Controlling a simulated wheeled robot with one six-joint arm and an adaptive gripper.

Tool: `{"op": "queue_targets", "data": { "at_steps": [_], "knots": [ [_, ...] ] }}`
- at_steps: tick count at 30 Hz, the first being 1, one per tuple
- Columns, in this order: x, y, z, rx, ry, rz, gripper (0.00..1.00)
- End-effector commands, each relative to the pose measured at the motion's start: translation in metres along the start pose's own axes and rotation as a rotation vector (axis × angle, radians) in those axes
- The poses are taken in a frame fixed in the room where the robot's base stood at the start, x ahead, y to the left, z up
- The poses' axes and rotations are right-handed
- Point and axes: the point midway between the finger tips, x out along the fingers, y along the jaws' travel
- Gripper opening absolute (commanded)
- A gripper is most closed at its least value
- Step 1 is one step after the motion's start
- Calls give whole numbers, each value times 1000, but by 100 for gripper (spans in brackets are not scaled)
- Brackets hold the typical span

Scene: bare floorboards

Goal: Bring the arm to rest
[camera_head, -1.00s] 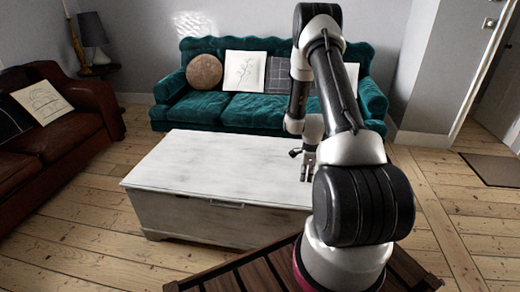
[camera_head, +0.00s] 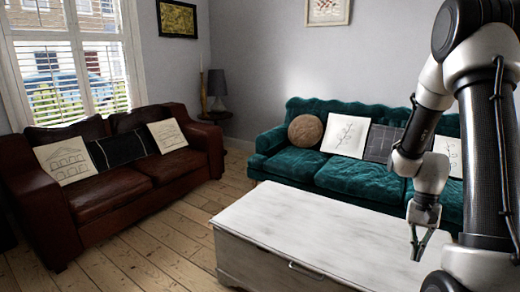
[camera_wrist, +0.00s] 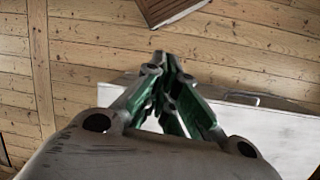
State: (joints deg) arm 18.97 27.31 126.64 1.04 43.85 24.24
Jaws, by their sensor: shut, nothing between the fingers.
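My gripper (camera_head: 416,257) hangs at the lower right of the head view, pointing down over the right part of the white chest. In the wrist view my gripper (camera_wrist: 165,60) shows its fingers close together with nothing between them. The arm is bent, with its upper links at the right edge of the head view. The arm's base is mostly out of the picture.
The white chest (camera_head: 300,235) stands below my gripper with a bare top; it also shows in the wrist view (camera_wrist: 280,130). A teal sofa (camera_head: 365,180) is behind it. A brown leather sofa (camera_head: 110,195) stands left. Bare floorboards (camera_head: 165,245) lie between them.

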Motion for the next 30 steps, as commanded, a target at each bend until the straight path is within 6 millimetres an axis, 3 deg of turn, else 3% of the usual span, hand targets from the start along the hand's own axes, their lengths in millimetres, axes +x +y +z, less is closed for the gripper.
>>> {"op": "queue_targets", "data": {
  "at_steps": [1,6,15,21,25,30],
  "knots": [
    [-24,1,17,-83,27,-5,0],
    [-85,9,78,-356,112,-8,0],
    [-150,28,173,-636,353,-39,0],
    [-178,34,210,-705,553,-102,0],
    [-195,33,222,-736,644,-137,0],
    [-201,30,228,-759,676,-151,0]
  ]
}}
